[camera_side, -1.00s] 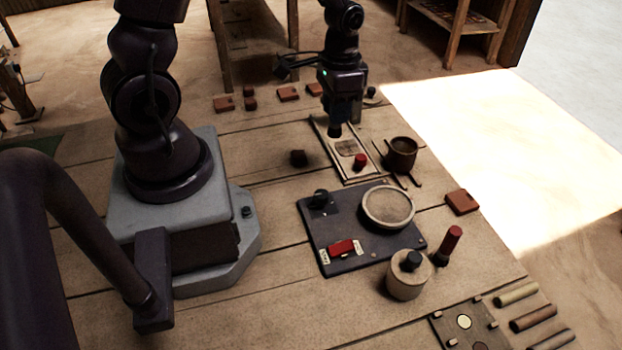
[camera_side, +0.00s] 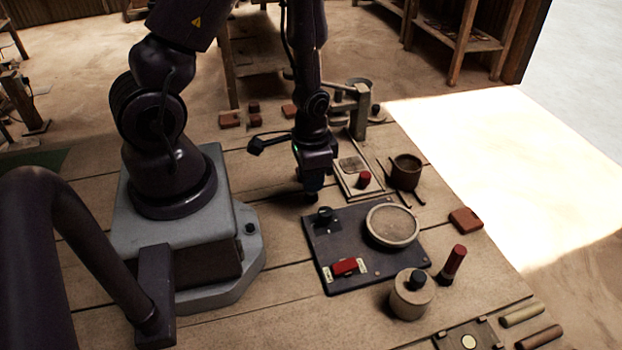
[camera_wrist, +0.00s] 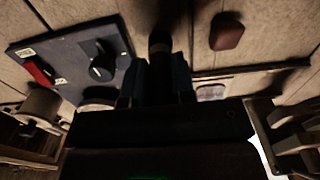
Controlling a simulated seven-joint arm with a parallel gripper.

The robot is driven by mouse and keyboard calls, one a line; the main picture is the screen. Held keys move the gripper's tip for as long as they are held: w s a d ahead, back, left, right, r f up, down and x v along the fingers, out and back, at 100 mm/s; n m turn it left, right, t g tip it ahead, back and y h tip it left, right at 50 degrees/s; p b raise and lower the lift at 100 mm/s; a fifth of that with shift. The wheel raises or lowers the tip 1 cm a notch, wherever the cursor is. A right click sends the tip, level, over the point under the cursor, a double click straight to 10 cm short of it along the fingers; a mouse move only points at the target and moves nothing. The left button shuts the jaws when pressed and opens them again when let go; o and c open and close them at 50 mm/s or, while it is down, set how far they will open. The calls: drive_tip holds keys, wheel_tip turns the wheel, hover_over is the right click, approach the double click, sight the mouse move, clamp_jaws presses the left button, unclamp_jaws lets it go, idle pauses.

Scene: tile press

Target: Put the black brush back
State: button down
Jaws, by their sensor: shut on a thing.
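My gripper (camera_side: 313,176) is low over the bench, between the grey base and the framed tray with the red knob. In the wrist view my gripper (camera_wrist: 157,82) is shut on a dark, round-ended piece between its two fingers, which looks like the black brush (camera_wrist: 160,42). Its lower end also shows as a dark stub under the fingers in the side view (camera_side: 312,196). I cannot tell whether that end touches the bench. The fingers hide the rest of it.
A dark plate (camera_side: 335,284) with a black knob, red switch and round disc lies in front of my gripper. The framed tray (camera_side: 347,186) and brown cup (camera_side: 406,172) are to the right. A brown block (camera_wrist: 227,32) lies close by. A lidded jar (camera_side: 411,298) stands nearer the camera.

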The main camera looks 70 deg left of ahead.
drive_tip(key=shift+f, duration=0.45)
drive_tip(key=c, duration=1)
unclamp_jaws()
drive_tip(key=shift+f, duration=0.1)
drive_tip(key=shift+o, duration=0.2)
wheel_tip(320, 180, up, 13)
drive_tip(key=shift+f, duration=0.15)
drive_tip(key=s+d+r+t, duration=0.2)
drive_tip(key=d+r, duration=0.1)
drive_tip(key=r, duration=0.6)
drive_tip(key=s+d+r+t, duration=0.1)
drive_tip(key=d+r+t, duration=0.2)
drive_tip(key=r, duration=0.6)
drive_tip(key=shift+s+d+r+t, duration=0.3)
drive_tip(key=shift+s+d, duration=0.05)
drive_tip(key=shift+d, duration=0.2)
